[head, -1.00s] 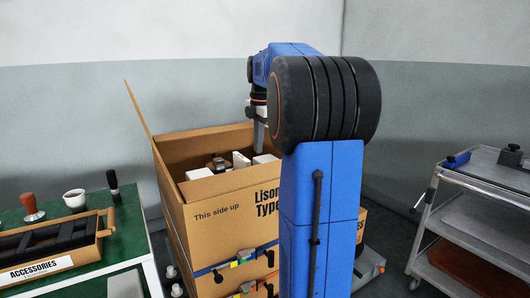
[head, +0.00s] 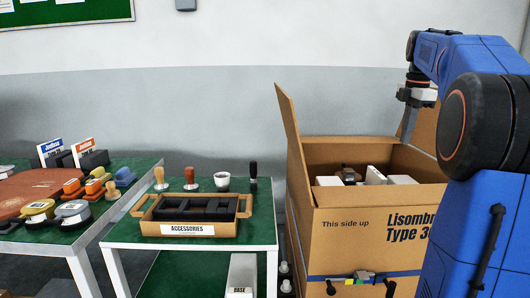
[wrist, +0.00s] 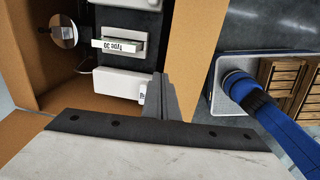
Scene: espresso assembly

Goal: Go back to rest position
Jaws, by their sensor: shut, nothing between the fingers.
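My gripper (head: 409,124) hangs from my blue arm at the right of the head view, pointing down above the open cardboard box (head: 330,243). Its fingers are together and hold nothing. In the wrist view my gripper (wrist: 161,97) also shows closed, over the box's edge. Inside the box are white blocks (wrist: 119,83), a metal part labelled "Type 30" (wrist: 120,45) and a round shiny part (wrist: 64,32). In the head view the box contents are partly hidden by its front wall, and my arm covers the box's right side.
An accessories tray (head: 188,229) stands on a green table left of the box, with tampers (head: 191,178) and a white cup (head: 222,181) behind it. Another green table at far left holds colored tools (head: 72,213). A box flap (head: 289,140) stands up at the left.

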